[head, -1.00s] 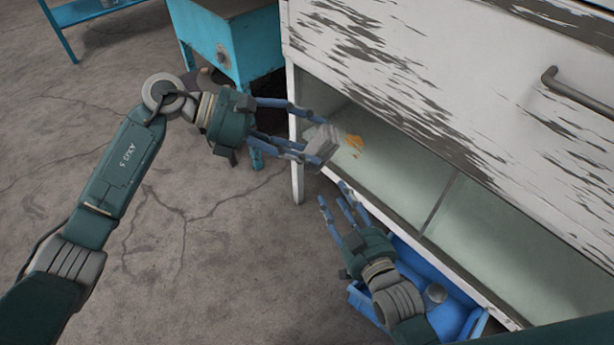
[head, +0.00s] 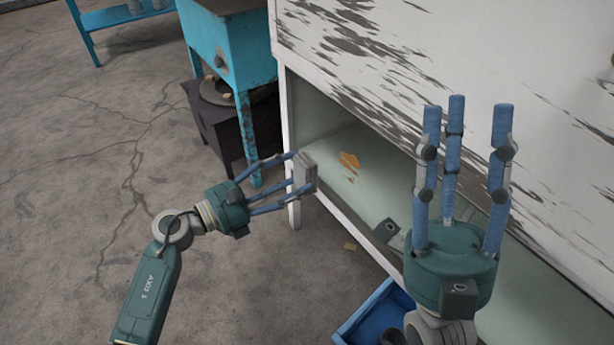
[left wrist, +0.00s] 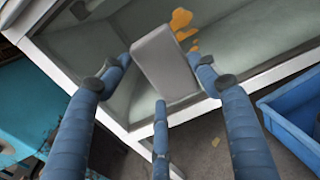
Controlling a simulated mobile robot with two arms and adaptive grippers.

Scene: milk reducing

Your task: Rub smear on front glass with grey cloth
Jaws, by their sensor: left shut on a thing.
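The grey cloth (head: 305,172) is a small folded block between the fingertips of my left gripper (head: 292,180), which is shut on it. It also shows in the left wrist view (left wrist: 165,62). The orange smear (head: 349,161) is on the front glass (head: 362,190) of the white cabinet, just right of the cloth. In the left wrist view the smear (left wrist: 182,20) shows beyond the cloth's upper right edge. I cannot tell whether the cloth touches the glass. My right gripper (head: 465,130) is open and empty, fingers pointing up, in front of the cabinet.
A blue crate (head: 365,318) stands on the floor below the glass, partly hidden by my right arm. A turquoise stand (head: 235,50) and a dark low box (head: 215,125) stand left of the cabinet. A small yellowish scrap (head: 350,246) lies on the floor.

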